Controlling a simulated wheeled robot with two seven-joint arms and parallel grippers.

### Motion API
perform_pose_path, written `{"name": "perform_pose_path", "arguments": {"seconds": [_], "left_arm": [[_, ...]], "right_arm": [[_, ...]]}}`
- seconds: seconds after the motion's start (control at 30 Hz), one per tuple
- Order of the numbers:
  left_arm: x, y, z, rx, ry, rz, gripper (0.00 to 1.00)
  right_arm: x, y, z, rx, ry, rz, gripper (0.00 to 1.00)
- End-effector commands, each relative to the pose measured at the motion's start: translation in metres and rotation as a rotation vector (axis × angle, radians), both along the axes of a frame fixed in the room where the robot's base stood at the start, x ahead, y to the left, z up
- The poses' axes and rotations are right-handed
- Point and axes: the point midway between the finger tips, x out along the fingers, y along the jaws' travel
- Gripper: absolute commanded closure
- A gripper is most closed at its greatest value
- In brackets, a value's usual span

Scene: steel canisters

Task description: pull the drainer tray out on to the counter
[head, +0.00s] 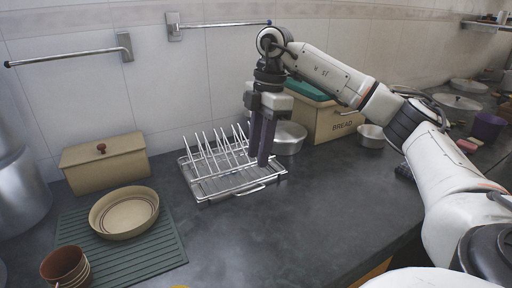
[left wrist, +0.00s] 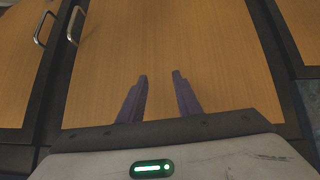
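The drainer tray (head: 222,186) is a wire rack with upright prongs and a front handle (head: 250,190). It sits flat on the dark counter near the wall. My right gripper (head: 262,162) points down with its dark fingers over the right part of the tray, behind the handle. My left gripper (left wrist: 160,78) is open and empty in the left wrist view, in front of wooden cabinet doors (left wrist: 160,40).
A green ribbed mat (head: 165,250) with a bowl (head: 125,213) and a brown cup (head: 66,267) lies left of the tray. A metal pot (head: 288,138) and a bread box (head: 335,123) stand behind right. The counter (head: 300,220) in front of the tray is clear.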

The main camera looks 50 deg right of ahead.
Motion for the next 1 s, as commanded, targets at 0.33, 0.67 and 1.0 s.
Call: {"name": "perform_pose_path", "arguments": {"seconds": [0.33, 0.67, 1.0], "left_arm": [[0.004, -0.001, -0.006, -0.003, -0.008, 0.001, 0.69], [0.010, -0.001, -0.004, -0.008, -0.024, 0.001, 0.69], [0.010, 0.000, -0.004, -0.006, -0.024, -0.001, 0.69]], "right_arm": [[0.001, 0.006, -0.048, -0.001, 0.004, 0.001, 0.72], [0.004, 0.013, -0.094, 0.000, 0.002, 0.000, 0.72], [0.004, 0.015, -0.101, 0.000, 0.000, 0.000, 0.72]]}}
